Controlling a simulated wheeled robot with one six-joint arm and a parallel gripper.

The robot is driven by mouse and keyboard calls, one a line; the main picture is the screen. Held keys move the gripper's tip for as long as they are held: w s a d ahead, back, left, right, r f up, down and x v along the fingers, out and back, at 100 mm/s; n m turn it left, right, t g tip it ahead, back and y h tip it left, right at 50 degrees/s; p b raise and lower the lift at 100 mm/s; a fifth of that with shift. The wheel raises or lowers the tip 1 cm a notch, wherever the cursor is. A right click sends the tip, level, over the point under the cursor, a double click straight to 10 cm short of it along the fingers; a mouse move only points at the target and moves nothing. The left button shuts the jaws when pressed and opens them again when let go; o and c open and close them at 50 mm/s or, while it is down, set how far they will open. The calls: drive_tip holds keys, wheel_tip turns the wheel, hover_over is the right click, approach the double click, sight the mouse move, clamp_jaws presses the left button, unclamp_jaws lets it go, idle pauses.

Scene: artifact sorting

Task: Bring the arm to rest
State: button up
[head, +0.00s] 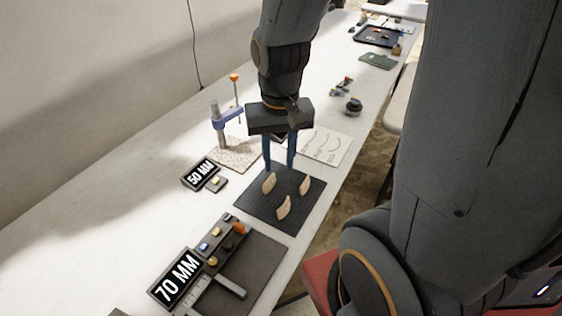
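My gripper (279,167) points down over the far part of a dark mat (258,207). Its two blue fingers stand apart, with nothing seen between them. Three tan pieces (284,207) rest on the mat; one of them (269,183) is just below the fingertips, and another (305,185) is to their right. I cannot tell how high the fingertips are above the mat. My arm reaches down from the top of the picture.
A "50 MM" sign (200,173) and a "70 MM" sign (179,278) stand left of the mat. A blue-clamped stand (226,118) is behind left. A white sheet with drawn curves (325,147) lies behind right. A dark tray (378,36) is far back.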

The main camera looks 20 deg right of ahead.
drive_tip(key=shift+s+r+n, duration=0.15)
drive_tip(key=shift+s+n, duration=0.95)
drive_tip(key=shift+n, duration=0.2)
idle(0.4)
